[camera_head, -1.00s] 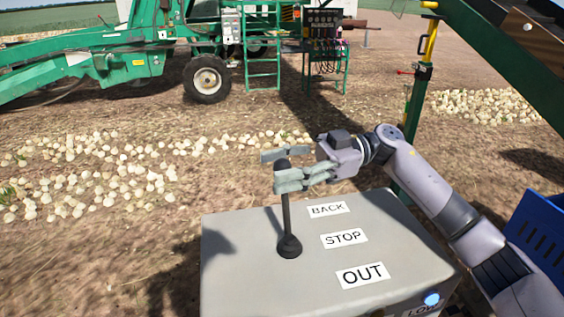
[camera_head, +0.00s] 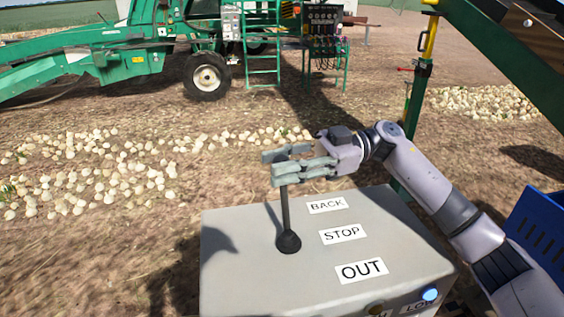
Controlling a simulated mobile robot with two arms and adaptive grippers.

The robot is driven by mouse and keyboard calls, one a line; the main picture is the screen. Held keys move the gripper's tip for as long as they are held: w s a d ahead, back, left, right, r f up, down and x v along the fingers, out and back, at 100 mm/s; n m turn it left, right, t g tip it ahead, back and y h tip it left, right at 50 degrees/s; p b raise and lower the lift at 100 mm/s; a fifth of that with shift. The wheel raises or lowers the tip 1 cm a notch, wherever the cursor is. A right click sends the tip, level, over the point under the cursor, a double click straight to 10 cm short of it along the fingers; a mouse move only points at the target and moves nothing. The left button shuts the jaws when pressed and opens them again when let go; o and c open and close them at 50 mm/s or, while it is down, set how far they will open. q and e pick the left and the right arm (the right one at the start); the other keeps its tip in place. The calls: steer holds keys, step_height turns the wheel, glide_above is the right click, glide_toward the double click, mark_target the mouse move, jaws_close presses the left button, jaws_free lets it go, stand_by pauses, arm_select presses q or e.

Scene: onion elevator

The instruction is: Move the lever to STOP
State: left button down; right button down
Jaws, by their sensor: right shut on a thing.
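A grey control box (camera_head: 235,270) stands in the front, with white labels BACK (camera_head: 327,205), STOP (camera_head: 343,234) and OUT (camera_head: 361,271) on its top. A black lever (camera_head: 286,215) rises from a round black base, level with the STOP label and left of it. Its shaft leans slightly away, toward the BACK end. My right gripper (camera_head: 286,165) reaches in from the right and is shut around the top of the lever. The fingers hide the lever's knob. My left gripper is not in view.
Round buttons, one lit blue (camera_head: 430,294), sit on the box's front face. A blue crate (camera_head: 545,235) and a green post (camera_head: 418,95) stand at the right. Green machinery (camera_head: 100,60) and rows of onions (camera_head: 95,180) lie beyond the box.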

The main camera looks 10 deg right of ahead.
steer(key=s+r+n+b, duration=0.1)
steer(key=s+n, duration=0.3)
steer(key=s, duration=0.2)
steer(key=shift+r+n+h, duration=0.3)
steer(key=shift+n+h, duration=0.1)
steer(key=c, duration=1.6)
jaws_free()
steer(key=o, duration=0.3)
steer(key=shift+f, duration=0.1)
steer(key=d, duration=0.4)
steer(key=w+d, duration=0.1)
steer(key=d, duration=0.3)
steer(key=d+r, duration=0.1)
steer(key=d, duration=0.3)
steer(key=shift+w, duration=0.4)
